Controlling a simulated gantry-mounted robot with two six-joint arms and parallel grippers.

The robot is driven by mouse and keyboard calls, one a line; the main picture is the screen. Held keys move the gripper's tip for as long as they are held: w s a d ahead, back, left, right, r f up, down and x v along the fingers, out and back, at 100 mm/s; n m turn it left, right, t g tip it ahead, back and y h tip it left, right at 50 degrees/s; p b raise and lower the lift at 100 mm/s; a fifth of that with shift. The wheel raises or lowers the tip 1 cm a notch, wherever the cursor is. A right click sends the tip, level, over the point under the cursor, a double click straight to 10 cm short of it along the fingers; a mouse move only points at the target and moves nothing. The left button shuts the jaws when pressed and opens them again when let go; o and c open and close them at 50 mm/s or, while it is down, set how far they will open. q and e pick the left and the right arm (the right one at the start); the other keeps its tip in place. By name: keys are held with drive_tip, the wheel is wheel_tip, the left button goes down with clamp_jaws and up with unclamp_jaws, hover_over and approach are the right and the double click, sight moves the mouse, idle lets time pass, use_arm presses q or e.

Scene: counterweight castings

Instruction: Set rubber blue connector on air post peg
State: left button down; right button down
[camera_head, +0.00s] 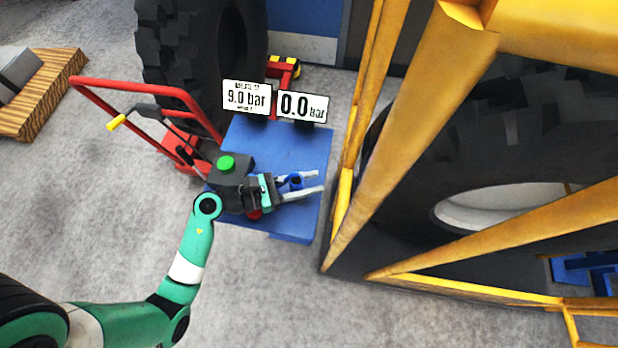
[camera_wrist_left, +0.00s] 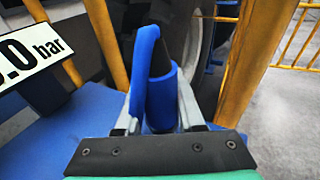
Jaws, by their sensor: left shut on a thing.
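The blue connector (camera_head: 291,182) sits between the fingers of my left gripper (camera_head: 318,181), over the blue cart top. In the left wrist view the connector (camera_wrist_left: 160,105) is a blue sleeve with a curved blue piece beside it, and my left gripper (camera_wrist_left: 158,112) is shut on it. A dark tapered part (camera_wrist_left: 163,55) shows at the sleeve's top; I cannot tell whether it is the air post peg or part of the connector. No separate peg is clear in the head view. My right gripper is not in view.
The blue cart top (camera_head: 285,145) carries a "9.0 bar" sign (camera_head: 247,97), a "0.0 bar" sign (camera_head: 302,107) and a dark box with a green button (camera_head: 226,162). A red cart handle (camera_head: 140,88) stands left. A yellow frame (camera_head: 405,110) around a large tyre closes the right side.

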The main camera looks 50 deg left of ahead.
use_arm(q)
drive_tip(key=shift+f+b, duration=0.8)
drive_tip(key=shift+f, duration=0.3)
drive_tip(key=shift+c, duration=2.2)
unclamp_jaws()
drive_tip(key=p+v, duration=0.1)
drive_tip(key=v, duration=0.9)
drive_tip(key=shift+s+a, duration=0.15)
drive_tip(key=shift+s+a+r, duration=0.15)
drive_tip(key=shift+s+a, duration=0.05)
drive_tip(key=shift+s, duration=0.4)
